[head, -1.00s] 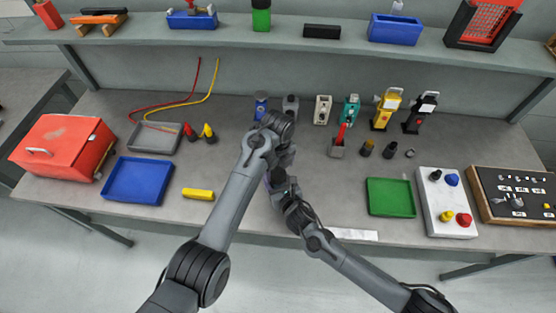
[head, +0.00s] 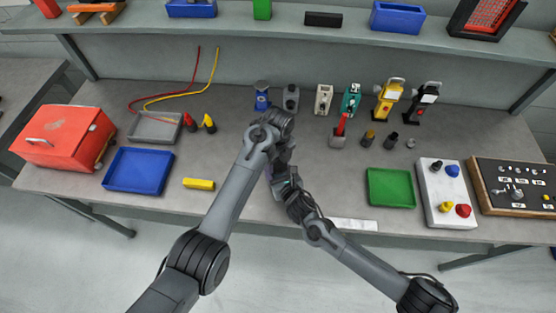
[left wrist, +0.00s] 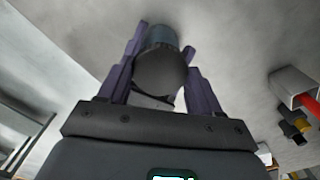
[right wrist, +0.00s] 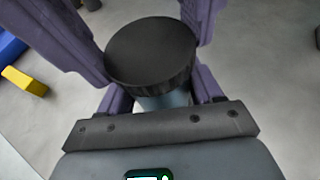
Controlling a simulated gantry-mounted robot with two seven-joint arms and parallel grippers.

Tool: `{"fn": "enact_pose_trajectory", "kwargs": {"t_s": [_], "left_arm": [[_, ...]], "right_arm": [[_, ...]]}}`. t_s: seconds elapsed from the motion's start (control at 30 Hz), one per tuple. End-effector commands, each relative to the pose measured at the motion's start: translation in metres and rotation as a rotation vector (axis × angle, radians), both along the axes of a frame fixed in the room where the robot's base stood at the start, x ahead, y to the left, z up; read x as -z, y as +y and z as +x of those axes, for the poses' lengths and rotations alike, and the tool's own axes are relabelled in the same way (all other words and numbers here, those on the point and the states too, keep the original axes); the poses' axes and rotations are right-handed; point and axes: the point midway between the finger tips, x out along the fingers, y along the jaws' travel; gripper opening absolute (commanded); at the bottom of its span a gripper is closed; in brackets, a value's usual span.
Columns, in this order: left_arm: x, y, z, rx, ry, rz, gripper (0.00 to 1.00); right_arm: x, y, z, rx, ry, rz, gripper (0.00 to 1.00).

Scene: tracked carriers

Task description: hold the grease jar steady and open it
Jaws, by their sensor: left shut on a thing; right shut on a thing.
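The grease jar has a wide dark lid (right wrist: 150,52) and a blue-grey body (right wrist: 166,100). It sits between my two grippers, and in the head view my arms hide it. In the left wrist view the dark lid (left wrist: 160,72) is nearer and the body (left wrist: 163,36) lies beyond. My left gripper (head: 281,152) comes from above, its purple fingers shut on both sides of the lid. My right gripper (head: 284,181) comes from the lower right and is shut on the body below the lid. The exact finger contacts are partly hidden.
A blue tray (head: 138,186) and a yellow block (head: 199,184) lie on the left. A green tray (head: 391,205) and a white button box (head: 432,205) stand on the right. Several small devices line the back, including a yellow one (head: 387,98). A white strip (head: 355,225) lies at the front edge.

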Motion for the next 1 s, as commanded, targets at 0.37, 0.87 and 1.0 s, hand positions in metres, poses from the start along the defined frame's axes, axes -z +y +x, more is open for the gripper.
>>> {"fn": "enact_pose_trajectory", "kwargs": {"t_s": [0.37,0.87,1.0], "left_arm": [[-0.0018,-0.0017,0.0016,-0.493,-0.008,-0.006,0.28],[-0.0027,-0.0014,0.0024,-0.582,-0.01,-0.008,0.83],[-0.0024,-0.0015,0.0016,-0.581,-0.007,-0.005,0.9]], "right_arm": [[-0.0002,0.006,-0.0034,-0.013,0.0,0.003,0.0],[0.0,0.0076,-0.0043,-0.016,0.001,0.004,0.0],[0.0,0.0056,-0.0032,-0.012,0.001,0.003,0.0]]}}
